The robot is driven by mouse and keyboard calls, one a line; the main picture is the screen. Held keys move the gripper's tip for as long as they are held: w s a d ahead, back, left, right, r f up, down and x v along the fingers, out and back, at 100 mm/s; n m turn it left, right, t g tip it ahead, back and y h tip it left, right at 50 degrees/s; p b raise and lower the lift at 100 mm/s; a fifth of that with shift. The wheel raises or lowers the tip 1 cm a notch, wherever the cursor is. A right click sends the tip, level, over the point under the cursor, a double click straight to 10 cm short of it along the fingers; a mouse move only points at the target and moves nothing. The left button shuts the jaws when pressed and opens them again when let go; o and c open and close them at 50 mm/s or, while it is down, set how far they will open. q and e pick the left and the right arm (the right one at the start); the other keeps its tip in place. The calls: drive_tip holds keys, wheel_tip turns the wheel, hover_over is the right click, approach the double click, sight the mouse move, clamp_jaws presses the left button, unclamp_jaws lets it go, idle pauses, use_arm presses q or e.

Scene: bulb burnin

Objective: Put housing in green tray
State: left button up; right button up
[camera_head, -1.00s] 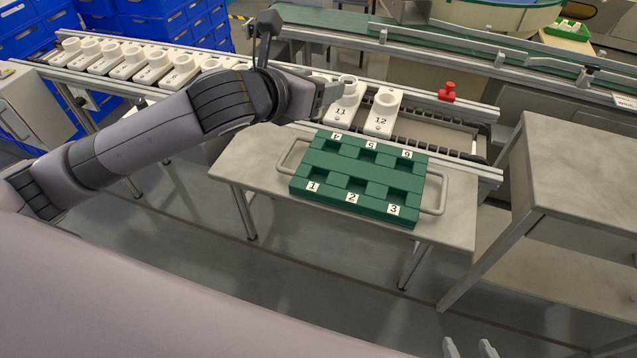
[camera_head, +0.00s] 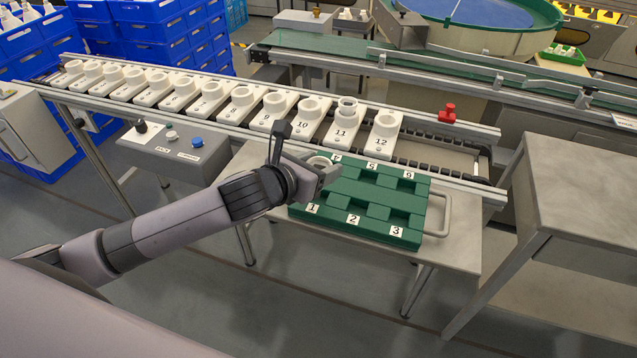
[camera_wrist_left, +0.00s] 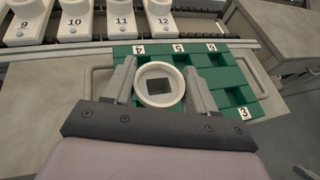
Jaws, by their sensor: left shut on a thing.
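The green tray (camera_head: 378,226) lies on a metal table, with pockets labelled 1, 2, 3 along the near side and 4, 5, 6 along the far side. My left gripper (camera_head: 326,172) is shut on a white round housing (camera_head: 318,161) at the tray's left end. In the left wrist view the housing (camera_wrist_left: 160,86) is a white ring with a dark square opening, between the two grey fingers. It is near the label 4, and the arm hides pocket 1 there. I cannot tell whether it touches the tray. My right gripper is not in view.
A row of white numbered carriers with round tops, including carrier 12 (camera_head: 383,135), stands on the rail behind the tray. A red knob (camera_head: 447,113) is at the rail's right.

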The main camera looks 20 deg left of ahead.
use_arm(q)
drive_tip(key=shift+f+b, duration=0.4)
drive_tip(key=shift+f, duration=1.8)
drive_tip(key=o, duration=1)
drive_tip(key=shift+f, duration=0.15)
drive_tip(key=shift+o, duration=0.2)
